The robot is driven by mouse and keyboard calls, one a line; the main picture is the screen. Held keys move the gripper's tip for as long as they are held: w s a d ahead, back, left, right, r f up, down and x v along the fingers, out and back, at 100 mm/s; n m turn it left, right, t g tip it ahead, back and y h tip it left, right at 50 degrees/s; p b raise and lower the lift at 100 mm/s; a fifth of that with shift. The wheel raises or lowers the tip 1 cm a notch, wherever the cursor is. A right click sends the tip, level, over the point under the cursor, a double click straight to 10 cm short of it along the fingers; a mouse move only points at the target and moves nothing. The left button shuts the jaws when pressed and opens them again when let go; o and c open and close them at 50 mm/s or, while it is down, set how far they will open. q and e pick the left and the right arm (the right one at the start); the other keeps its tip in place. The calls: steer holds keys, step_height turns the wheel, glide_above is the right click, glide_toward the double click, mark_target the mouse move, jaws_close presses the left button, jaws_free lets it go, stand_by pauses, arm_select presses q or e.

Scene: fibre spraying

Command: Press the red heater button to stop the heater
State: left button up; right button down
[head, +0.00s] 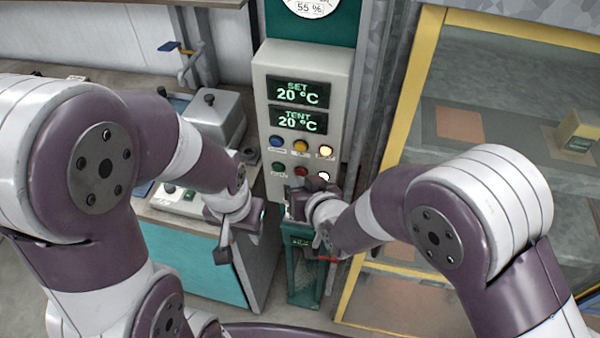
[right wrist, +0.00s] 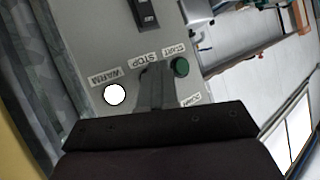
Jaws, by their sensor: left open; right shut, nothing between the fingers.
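The red button (head: 301,171) is in the lower row of the pale control box (head: 258,105), between a green button (head: 279,168) and a lit white lamp (head: 323,176). My right gripper (head: 300,190) is shut and empty, close in front of the box just below the red button. In the right wrist view its fingers (right wrist: 154,84) cover the spot under the STOP label (right wrist: 139,61), so the red button is hidden there. I cannot tell whether they touch it. My left gripper (head: 224,246) is open and empty, left of the box and lower.
The upper row has blue (head: 277,141), orange (head: 300,146) and lit yellow (head: 326,151) buttons. The SET display (head: 298,93) and TENT display (head: 298,121) both read 20 °C. A green mesh-fronted unit (head: 304,270) stands below. A yellow-framed enclosure (head: 408,95) is at right, a teal-fronted bench (head: 195,262) at left.

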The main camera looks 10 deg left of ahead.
steer(key=shift+w, duration=0.4)
stand_by(0.6)
steer(key=shift+s, duration=0.85)
steer(key=shift+s, duration=0.1)
steer(key=shift+s+a, duration=0.1)
steer(key=shift+s, duration=2.3)
